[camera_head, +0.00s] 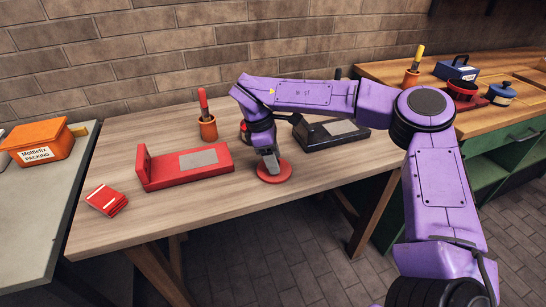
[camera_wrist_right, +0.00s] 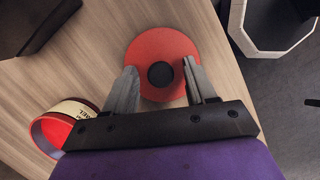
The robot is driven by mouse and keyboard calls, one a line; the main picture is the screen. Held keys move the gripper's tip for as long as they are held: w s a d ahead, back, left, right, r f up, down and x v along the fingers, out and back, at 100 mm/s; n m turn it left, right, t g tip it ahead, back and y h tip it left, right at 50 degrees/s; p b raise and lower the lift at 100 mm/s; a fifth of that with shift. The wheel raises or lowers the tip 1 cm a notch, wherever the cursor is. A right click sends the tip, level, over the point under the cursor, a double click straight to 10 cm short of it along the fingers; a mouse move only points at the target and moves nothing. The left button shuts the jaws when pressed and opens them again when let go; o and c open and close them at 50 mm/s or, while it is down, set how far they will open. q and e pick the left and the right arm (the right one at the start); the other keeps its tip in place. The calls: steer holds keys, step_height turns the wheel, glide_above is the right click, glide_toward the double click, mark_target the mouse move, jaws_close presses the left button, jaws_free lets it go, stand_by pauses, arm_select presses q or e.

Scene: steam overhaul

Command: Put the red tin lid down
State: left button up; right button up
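The red tin lid (camera_head: 283,173), a round disc, lies flat on the wooden table near its front edge. In the right wrist view the lid (camera_wrist_right: 136,52) shows a black knob (camera_wrist_right: 161,74) at its middle. My right gripper (camera_head: 270,166) is low over the lid, pointing down. In the wrist view its two grey fingers (camera_wrist_right: 160,82) stand apart on either side of the knob, with a gap on each side, so it is open. An open red tin with a cream label (camera_wrist_right: 62,130) stands beside the gripper. My left gripper is not in view.
A red angled tool (camera_head: 188,166), a red packet (camera_head: 107,200) and an orange pot with a red-handled tool (camera_head: 208,129) are to the left. A dark block (camera_head: 322,133) lies behind my right arm. The front left of the wooden table (camera_head: 150,218) is clear.

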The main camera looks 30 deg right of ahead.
mark_target(262, 168)
steer(key=shift+r, duration=0.1)
steer(key=shift+r+p, duration=0.35)
steer(key=shift+p, duration=0.05)
steer(key=v, duration=1.1)
steer(key=shift+a+r, duration=0.15)
steer(key=shift+r, duration=0.1)
